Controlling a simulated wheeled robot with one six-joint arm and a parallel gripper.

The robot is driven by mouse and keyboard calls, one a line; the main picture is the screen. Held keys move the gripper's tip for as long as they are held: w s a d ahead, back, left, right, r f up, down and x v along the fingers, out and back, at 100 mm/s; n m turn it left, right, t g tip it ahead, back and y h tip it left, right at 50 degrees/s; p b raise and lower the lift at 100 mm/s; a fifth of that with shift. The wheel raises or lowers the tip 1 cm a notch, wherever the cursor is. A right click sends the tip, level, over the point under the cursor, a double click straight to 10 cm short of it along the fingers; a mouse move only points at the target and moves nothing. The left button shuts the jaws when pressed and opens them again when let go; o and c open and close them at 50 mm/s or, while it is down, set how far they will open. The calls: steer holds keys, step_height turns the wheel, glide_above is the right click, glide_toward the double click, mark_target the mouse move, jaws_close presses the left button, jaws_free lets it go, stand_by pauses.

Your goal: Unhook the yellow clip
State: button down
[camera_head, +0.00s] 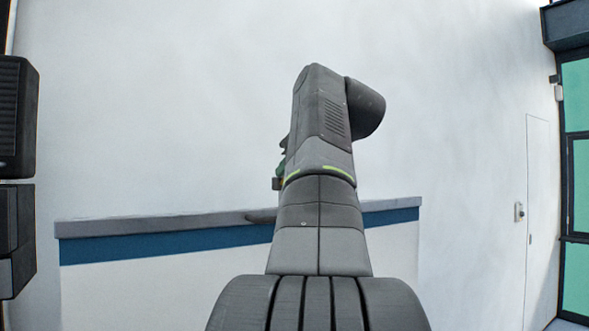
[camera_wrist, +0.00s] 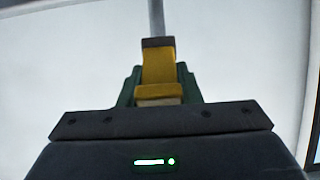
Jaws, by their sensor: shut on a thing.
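The yellow clip (camera_wrist: 158,68) shows in the middle of the wrist view, with a dark brown band across its top. My gripper (camera_wrist: 158,80) is shut on it, with a green finger on each side. A thin grey rod (camera_wrist: 157,16) runs upward from the clip's top and out of the picture. I cannot tell whether rod and clip are joined. In the head view my arm hides the clip, and only a bit of green shows at the arm's left side.
A ledge with a grey top and blue band (camera_head: 160,240) runs behind my arm in the head view. Behind it is a plain white wall (camera_head: 180,100). A door (camera_head: 537,200) and green-paned windows (camera_head: 577,95) are at the right. Dark boxy units (camera_head: 17,120) stand at the left edge.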

steer(key=c, duration=1)
jaws_free()
steer(key=shift+c, duration=0.2)
steer(key=shift+s, duration=0.1)
steer(key=v, duration=1.3)
steer(key=shift+s+d+r+b, duration=0.2)
steer(key=shift+d+b, duration=0.05)
steer(key=shift+b, duration=0.1)
